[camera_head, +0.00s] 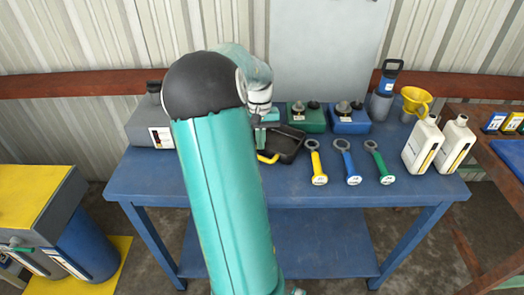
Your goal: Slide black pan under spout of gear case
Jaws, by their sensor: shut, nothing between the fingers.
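The black pan (289,147) lies on the blue table, to the right of my arm. Its yellow handle (268,158) points toward the front left. My gripper (260,141) is low over the table at the pan's left side, partly hidden by my own arm; its fingers are shut and empty. I cannot tell whether it touches the pan. A green case (306,122) and a blue case (350,124) stand behind the pan, and a grey case (144,126) stands at the table's left end. I cannot make out a spout on any of them.
Yellow, blue and green-handled ring tools (318,170) (350,168) (381,168) lie right of the pan. Two white bottles (421,142) (453,146), a yellow funnel (416,100) and a grey-blue can (383,96) stand at the right. The table's front strip (400,192) is clear.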

